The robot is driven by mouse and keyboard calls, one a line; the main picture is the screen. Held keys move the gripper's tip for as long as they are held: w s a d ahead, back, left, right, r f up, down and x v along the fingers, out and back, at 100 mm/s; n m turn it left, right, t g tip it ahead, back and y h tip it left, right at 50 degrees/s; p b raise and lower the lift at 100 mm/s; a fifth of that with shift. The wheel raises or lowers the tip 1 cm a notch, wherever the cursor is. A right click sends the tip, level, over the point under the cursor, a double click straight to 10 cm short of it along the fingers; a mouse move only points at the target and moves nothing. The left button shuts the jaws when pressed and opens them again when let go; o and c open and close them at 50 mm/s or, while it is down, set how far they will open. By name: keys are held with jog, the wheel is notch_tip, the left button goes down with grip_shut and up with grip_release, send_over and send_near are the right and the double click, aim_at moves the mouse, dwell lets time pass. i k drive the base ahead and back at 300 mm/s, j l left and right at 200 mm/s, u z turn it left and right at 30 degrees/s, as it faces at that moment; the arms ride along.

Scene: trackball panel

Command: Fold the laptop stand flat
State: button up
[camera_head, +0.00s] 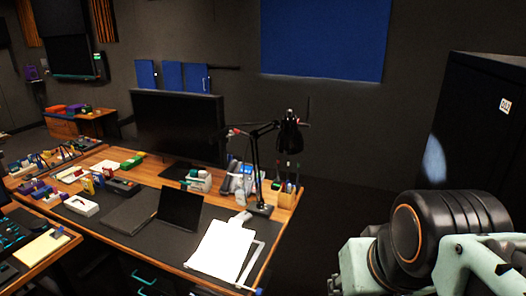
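I cannot tell for sure which thing is the laptop stand. A dark panel (180,209) stands tilted up on the desk, beside a flat dark slab (131,211) to its left. A white flat piece (220,250) lies at the desk's near right corner, with a thin pale frame (252,262) along its right side. Part of my arm (430,240) fills the lower right, well to the right of the desk. My gripper is outside the picture.
A monitor (178,124) stands at the back of the wooden desk (285,212). A black desk lamp (289,136) stands right of it, near a pen holder (287,194). Small boxes and tools crowd the left side. A dark cabinet (480,135) stands at the right.

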aim_at(222, 251)
jog(key=u, duration=0.95)
jog(key=i+l+u, duration=0.2)
jog(key=u, duration=0.2)
jog(key=i+l+u, duration=0.1)
jog(key=l+u, duration=0.3)
jog(key=i+l+u, duration=0.2)
jog(key=l, duration=0.2)
jog(key=l+u, duration=0.2)
jog(key=l, duration=0.2)
jog(key=l+u, duration=0.15)
jog(key=l, duration=1.4)
jog(key=i+l, duration=0.4)
